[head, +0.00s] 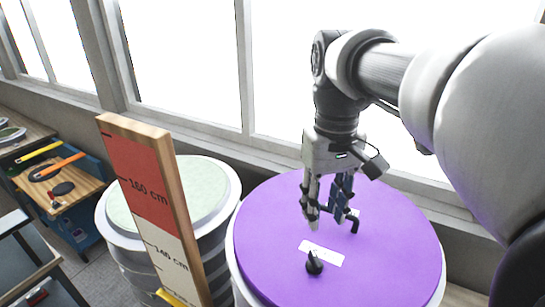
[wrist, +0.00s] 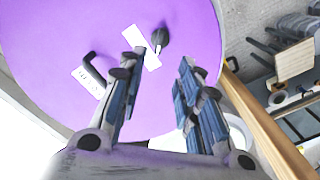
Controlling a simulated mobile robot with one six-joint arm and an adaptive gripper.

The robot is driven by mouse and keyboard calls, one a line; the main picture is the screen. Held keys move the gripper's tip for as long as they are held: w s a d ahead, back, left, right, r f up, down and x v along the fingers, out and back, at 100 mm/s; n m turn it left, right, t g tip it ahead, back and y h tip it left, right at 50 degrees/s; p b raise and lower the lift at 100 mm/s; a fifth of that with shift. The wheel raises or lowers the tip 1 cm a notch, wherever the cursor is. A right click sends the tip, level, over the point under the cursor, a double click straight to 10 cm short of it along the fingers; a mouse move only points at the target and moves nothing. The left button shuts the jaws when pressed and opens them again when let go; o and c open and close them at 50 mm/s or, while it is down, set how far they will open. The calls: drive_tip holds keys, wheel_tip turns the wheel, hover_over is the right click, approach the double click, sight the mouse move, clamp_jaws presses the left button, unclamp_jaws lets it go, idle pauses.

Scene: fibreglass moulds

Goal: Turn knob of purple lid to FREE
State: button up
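The purple lid (head: 270,225) tops a round drum at the lower right of the head view and fills much of the wrist view (wrist: 50,35). Its small black knob (head: 314,263) stands beside a white label (head: 326,255), pointer toward the label's left part; the label print is unreadable. The knob shows near the top in the wrist view (wrist: 160,38). A black bent handle (head: 354,222) stands farther back, partly behind my gripper. My gripper (head: 326,222) points down over the lid, behind the knob and apart from it. Its fingers are spread and empty (wrist: 159,72).
A wooden-topped bench with tools (head: 60,190) is far left. Windows (head: 180,50) run along the back.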

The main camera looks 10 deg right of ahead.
sight(316, 258)
wheel_tip(316, 258, down, 14)
drive_tip(key=shift+w+r, duration=0.1)
drive_tip(key=shift+r, duration=0.05)
idle(0.3)
clamp_jaws()
